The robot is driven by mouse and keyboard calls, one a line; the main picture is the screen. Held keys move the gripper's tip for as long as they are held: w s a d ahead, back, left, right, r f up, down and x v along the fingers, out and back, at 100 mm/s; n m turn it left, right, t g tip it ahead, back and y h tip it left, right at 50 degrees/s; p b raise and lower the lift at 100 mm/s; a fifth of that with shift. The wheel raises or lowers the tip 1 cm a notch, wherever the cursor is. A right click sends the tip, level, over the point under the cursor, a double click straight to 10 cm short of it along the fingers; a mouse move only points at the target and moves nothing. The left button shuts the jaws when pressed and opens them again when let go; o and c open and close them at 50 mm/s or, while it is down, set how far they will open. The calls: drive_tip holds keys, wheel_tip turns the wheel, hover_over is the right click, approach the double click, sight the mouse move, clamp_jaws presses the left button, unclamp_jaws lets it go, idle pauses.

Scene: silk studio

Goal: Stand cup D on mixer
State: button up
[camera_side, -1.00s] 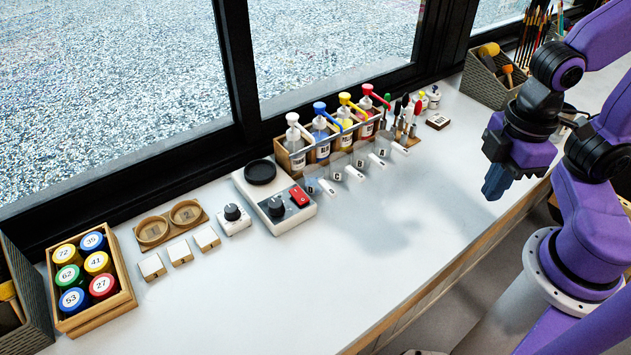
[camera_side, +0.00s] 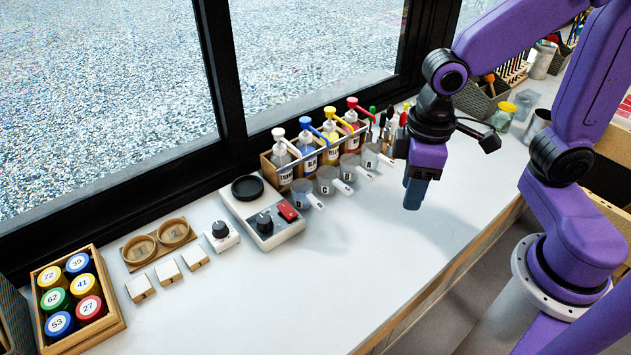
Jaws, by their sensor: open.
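Cup D (camera_side: 302,192) is a small clear cup with a white handle. It stands at the left end of a row of similar cups, just right of the mixer. The mixer (camera_side: 272,238) is a white box with a round black plate (camera_side: 247,188) on top, a black knob and a red switch. The plate is bare. My gripper (camera_side: 411,200) points down above the table, to the right of the cups and apart from them. It is open and nothing shows in it, though the gap between its fingers is hard to see from here.
Cups C (camera_side: 326,180), B (camera_side: 349,167) and A (camera_side: 371,155) stand close beside cup D. A wooden rack (camera_side: 268,163) of pump bottles is right behind them. A small knob box (camera_side: 221,236) stands left of the mixer. The front table top (camera_side: 330,270) is clear.

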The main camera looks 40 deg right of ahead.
drive_tip(key=w+a+f+m, duration=0.4)
drive_tip(key=w+m, duration=0.1)
drive_tip(key=w, duration=0.5)
drive_tip(key=m, duration=0.4)
hover_over(317, 202)
drive_tip(key=f, duration=0.4)
drive_tip(key=shift+s+f, duration=0.2)
drive_tip(key=shift+f, duration=0.15)
drive_tip(key=shift+w+f, duration=0.25)
drive_tip(key=shift+f, duration=2.9)
clamp_jaws()
drive_tip(key=shift+r, duration=0.1)
drive_tip(key=shift+r, duration=1.05)
